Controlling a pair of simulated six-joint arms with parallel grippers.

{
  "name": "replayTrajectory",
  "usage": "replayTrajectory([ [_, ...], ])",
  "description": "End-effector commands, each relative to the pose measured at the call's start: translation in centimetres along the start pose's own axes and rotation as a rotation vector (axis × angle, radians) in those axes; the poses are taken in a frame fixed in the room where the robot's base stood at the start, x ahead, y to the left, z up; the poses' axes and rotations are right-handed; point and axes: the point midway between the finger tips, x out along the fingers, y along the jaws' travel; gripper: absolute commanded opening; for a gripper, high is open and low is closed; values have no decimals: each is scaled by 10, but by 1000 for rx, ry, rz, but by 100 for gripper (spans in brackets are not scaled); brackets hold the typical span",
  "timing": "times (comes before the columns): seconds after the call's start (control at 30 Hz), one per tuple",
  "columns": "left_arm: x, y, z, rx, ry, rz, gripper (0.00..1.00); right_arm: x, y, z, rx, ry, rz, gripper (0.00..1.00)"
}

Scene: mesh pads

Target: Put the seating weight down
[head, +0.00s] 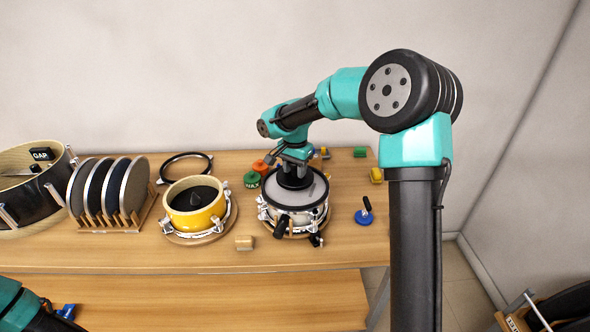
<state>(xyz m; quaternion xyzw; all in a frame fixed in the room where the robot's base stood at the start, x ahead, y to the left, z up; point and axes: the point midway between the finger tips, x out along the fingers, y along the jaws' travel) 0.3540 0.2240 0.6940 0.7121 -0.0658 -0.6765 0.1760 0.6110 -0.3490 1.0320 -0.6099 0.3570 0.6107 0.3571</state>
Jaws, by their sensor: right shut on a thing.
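My right gripper (295,157) reaches down over the white drum (297,219) right of the table's middle. It is shut on a black piece, which looks like the seating weight (294,180). The weight is at the grey pad surface (313,193) inside the drum's black rim. It looks upright and touching the pad, but the gripper hides its top and contact is hard to judge. Part of my left arm shows in the lower left corner; its fingertips are not in view.
A yellow drum (213,217) stands left, then a rack (130,222) of round pads and a large black drum (32,205). Green (252,181) and orange (260,167) pieces lie behind the white drum. A blue tool (364,216) lies right.

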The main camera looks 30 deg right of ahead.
Motion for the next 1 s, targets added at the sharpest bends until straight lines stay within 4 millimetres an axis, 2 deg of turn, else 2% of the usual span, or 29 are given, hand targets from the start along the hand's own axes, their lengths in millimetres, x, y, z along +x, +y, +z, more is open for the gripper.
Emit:
replayTrajectory([
  [0.17,0,0,0,0,0,0,43,0,-5,-9,2,4,-5,0],
  [0.3,0,0,0,0,0,0,43,18,-4,-8,0,2,-2,0],
  [0.5,0,0,0,0,0,0,43,32,-5,-8,0,4,-4,0],
  [0.97,0,0,0,0,0,0,43,36,-5,-8,0,4,-5,0],
  [1.0,0,0,0,0,0,0,43,39,-4,-7,0,0,0,42],
])
